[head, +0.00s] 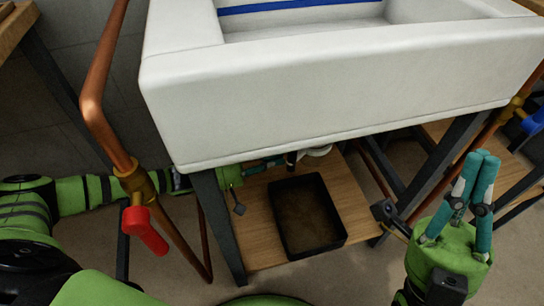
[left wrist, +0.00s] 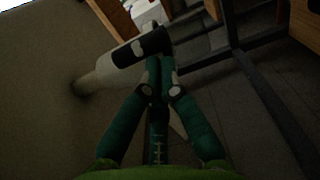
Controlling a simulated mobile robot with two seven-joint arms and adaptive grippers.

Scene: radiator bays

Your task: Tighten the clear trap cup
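My left gripper (head: 266,163) reaches in from the left under the white sink, mostly hidden by its front edge. In the left wrist view the same gripper (left wrist: 161,62) has its fingertips together, right by a pale tubular fitting (left wrist: 122,54) with a dark band. I cannot tell whether the tips touch it, nor whether it is the clear trap cup. In the head view, a small whitish rounded part (head: 318,151) shows below the sink's edge; its rest is hidden. My right gripper (head: 482,156) is raised at the right with its fingertips together, empty.
The white sink (head: 330,95) overhangs the work space. A black tray (head: 308,216) stands on a wooden shelf (head: 262,235). A copper pipe (head: 97,95) with a red-handled valve (head: 146,230) runs at the left, near my arm. Dark frame legs (head: 217,225) flank the shelf.

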